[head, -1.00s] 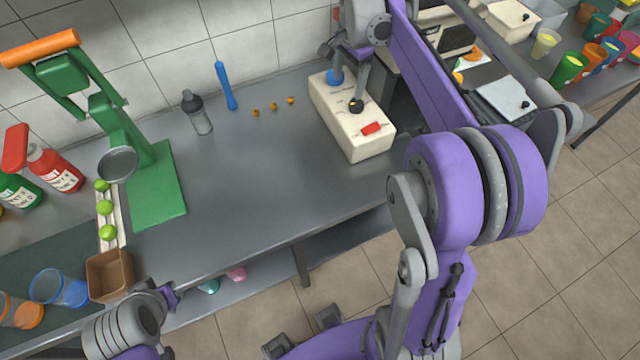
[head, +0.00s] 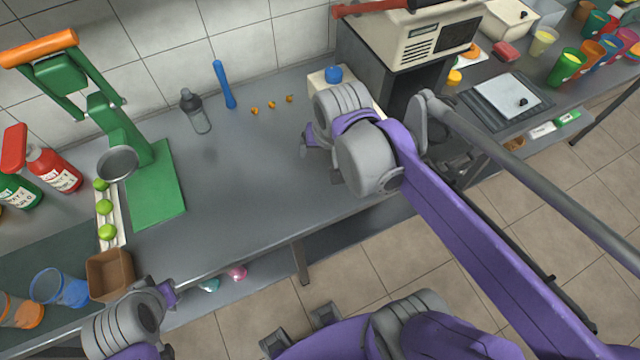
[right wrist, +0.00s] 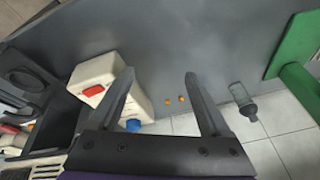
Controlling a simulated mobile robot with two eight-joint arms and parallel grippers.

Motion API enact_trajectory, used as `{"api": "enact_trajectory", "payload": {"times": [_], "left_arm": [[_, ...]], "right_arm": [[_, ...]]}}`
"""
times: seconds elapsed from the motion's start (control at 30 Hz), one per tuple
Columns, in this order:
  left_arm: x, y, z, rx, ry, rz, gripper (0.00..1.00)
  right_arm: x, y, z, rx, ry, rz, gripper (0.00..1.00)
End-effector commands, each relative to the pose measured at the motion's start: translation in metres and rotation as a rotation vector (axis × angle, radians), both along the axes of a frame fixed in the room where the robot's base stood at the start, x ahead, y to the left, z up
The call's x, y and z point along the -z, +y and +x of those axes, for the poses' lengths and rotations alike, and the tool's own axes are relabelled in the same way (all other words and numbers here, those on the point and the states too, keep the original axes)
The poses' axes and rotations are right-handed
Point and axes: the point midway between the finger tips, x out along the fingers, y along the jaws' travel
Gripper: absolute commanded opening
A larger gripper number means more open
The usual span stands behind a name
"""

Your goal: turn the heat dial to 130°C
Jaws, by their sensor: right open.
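A cream control box (head: 318,83) stands on the grey worktop, mostly hidden in the head view by my right wrist. Its blue knob (head: 332,74) shows at the far end. In the right wrist view the box (right wrist: 98,72) shows its red switch (right wrist: 93,90), and the blue knob (right wrist: 133,125) is beyond my left-hand finger. The black knob is hidden in both views, and no temperature marks are readable. My right gripper (head: 319,160) is open and empty, apart from the box, above the worktop at its left. My left gripper (head: 168,294) is near the front edge; its jaws are unclear.
A green press (head: 150,185) stands left, beside limes (head: 105,208) and a brown container (head: 108,272). A grey bottle (head: 196,110), blue stick (head: 224,85) and small orange pieces (head: 272,105) lie towards the wall. A cream oven-like machine (head: 425,40) stands right. The middle worktop is clear.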

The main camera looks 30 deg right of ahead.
Motion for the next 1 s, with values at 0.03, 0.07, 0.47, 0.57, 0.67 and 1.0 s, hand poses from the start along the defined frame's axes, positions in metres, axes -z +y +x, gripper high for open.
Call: {"api": "enact_trajectory", "payload": {"times": [0.03,0.07,0.47,0.57,0.67,1.0], "left_arm": [[0.0,0.0,0.0,0.0,0.0,0.0,0.0],[0.0,0.0,0.0,0.0,0.0,0.0,0.0],[-0.001,0.0,0.0,0.0,-0.001,0.0,0.0],[-0.001,0.0,0.0,0.0,-0.001,0.0,0.0],[-0.001,0.0,0.001,0.0,-0.001,0.0,0.0],[-0.001,0.0,0.001,0.0,-0.001,0.0,0.0]], "right_arm": [[0.005,0.006,-0.009,-0.044,-0.01,-0.012,0.81],[0.008,0.009,-0.013,-0.069,-0.017,-0.019,0.81],[0.036,0.034,-0.052,-0.307,-0.08,-0.1,0.81],[0.038,0.035,-0.055,-0.325,-0.084,-0.107,0.81],[0.039,0.036,-0.056,-0.33,-0.085,-0.108,0.81],[0.051,0.043,-0.069,-0.401,-0.105,-0.133,0.81]]}}
